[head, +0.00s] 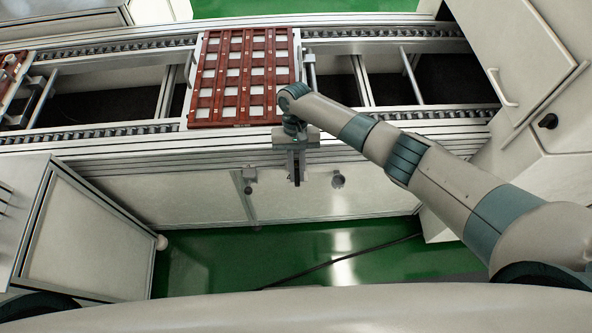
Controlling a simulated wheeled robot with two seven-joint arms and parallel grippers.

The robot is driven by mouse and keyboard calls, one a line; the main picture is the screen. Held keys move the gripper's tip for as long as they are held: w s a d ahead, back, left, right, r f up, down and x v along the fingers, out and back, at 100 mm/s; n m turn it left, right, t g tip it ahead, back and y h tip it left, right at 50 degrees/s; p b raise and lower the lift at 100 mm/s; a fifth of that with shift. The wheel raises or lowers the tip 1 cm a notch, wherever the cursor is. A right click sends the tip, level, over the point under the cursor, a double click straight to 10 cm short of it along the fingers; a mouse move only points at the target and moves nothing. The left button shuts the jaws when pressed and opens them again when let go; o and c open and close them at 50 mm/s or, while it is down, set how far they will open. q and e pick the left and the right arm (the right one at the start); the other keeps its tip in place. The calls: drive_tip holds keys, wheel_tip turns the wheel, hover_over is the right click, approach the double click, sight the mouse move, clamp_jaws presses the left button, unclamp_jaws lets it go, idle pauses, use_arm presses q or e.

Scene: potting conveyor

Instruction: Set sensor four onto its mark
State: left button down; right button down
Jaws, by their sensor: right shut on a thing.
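My right gripper (296,178) hangs at the front edge of the conveyor, just below the near edge of a red-brown tray (237,124). It is shut on a small dark thing between its fingers, mostly hidden; I cannot tell whether this is sensor four. The tray lies on the conveyor and has a grid of pale square openings with small marks too fine to read. I cannot make out which mark belongs to sensor four. My left gripper is not in view.
A second red-brown tray (8,84) is cut off at the left edge, with a small grey round thing (11,59) on it. A white cabinet (92,232) stands at lower left and a tall white cabinet (510,50) at right.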

drive_tip(key=c, duration=1.8)
unclamp_jaws()
drive_tip(key=shift+o, duration=0.2)
drive_tip(key=shift+r, duration=0.1)
drive_tip(key=b+v, duration=0.3)
drive_tip(key=v, duration=1.2)
drive_tip(key=shift+w+r, duration=0.1)
drive_tip(key=shift+r, duration=0.2)
drive_tip(key=shift+v, duration=0.85)
